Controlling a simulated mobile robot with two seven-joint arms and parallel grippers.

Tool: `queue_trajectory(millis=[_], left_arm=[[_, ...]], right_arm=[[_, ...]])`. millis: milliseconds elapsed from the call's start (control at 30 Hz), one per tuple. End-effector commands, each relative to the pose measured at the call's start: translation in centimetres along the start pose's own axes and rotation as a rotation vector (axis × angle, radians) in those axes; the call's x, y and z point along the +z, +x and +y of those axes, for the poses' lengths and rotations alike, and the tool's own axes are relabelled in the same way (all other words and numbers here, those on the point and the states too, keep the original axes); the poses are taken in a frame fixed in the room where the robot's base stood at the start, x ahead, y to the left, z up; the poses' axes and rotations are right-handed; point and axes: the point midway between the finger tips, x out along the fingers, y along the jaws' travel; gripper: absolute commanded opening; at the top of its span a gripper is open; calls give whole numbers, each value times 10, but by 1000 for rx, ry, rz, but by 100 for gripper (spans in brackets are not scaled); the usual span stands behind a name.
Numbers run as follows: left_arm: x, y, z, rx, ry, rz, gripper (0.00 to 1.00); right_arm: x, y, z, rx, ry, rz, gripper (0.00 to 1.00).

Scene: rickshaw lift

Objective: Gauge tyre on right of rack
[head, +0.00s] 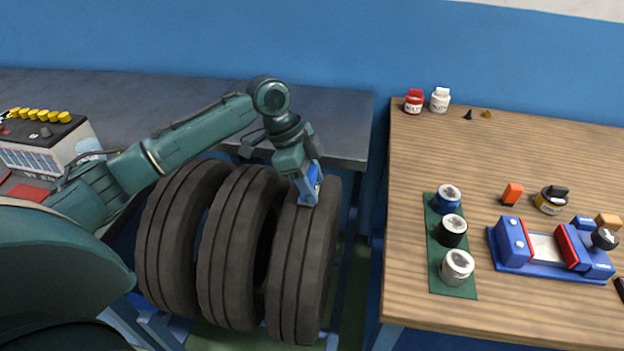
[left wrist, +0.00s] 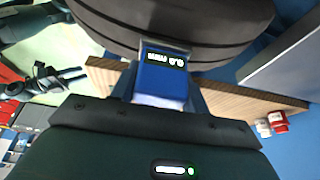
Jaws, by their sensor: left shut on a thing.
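Three dark tyres stand upright side by side in the rack (head: 158,322) in the head view. The right tyre (head: 300,270) is nearest the wooden table. My left gripper (head: 308,180) is shut on a blue tyre gauge (head: 313,187) at the top of the right tyre's tread. The gauge's lower end appears to meet the tread; firm contact cannot be told. In the left wrist view, the gauge (left wrist: 160,82) has a small lit display, too small to read surely, with the tyre (left wrist: 210,30) behind it. A dark jointed shape at its left may be my right gripper (left wrist: 75,76).
The wooden table (head: 420,150) on the right holds a green mat (head: 436,275) with three cans, a blue-red device (head: 540,250), and small bottles. A grey bench (head: 335,115) runs behind the tyres. A boxy unit with yellow caps (head: 45,140) is at left.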

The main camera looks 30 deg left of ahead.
Motion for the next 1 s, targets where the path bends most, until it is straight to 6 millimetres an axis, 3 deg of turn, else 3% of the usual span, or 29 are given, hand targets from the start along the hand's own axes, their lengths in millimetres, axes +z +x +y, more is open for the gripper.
queue_trajectory(millis=[1000], left_arm=[[4,9,0,1,0,0,27]], right_arm=[[1,1,0,0,0,0,36]])
